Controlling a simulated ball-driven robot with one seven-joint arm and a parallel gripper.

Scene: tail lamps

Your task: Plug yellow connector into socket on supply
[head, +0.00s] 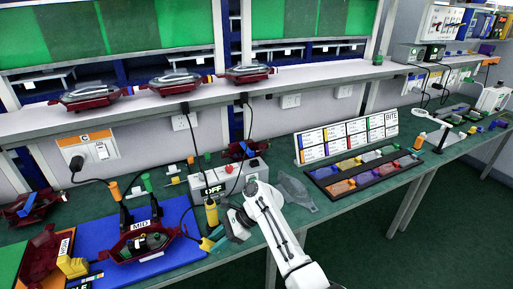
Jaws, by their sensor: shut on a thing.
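The supply (226,181) is a pale box marked OFF at the back of the green bench, with a red button on top. I cannot make out its socket clearly. My gripper (226,236) is in front of the supply, low over the bench by the right edge of the blue mat. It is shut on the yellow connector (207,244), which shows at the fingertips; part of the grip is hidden. The connector is apart from the supply. An upright yellow piece with a dark top (211,215) stands between my gripper and the supply.
The blue mat (184,215) carries a dark red lamp marked MID (146,244). Another yellow piece (73,266) is at the left. A clear grey tool-shaped piece (297,191) and a tray of coloured parts (367,172) lie to the right. Black cables hang behind the supply.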

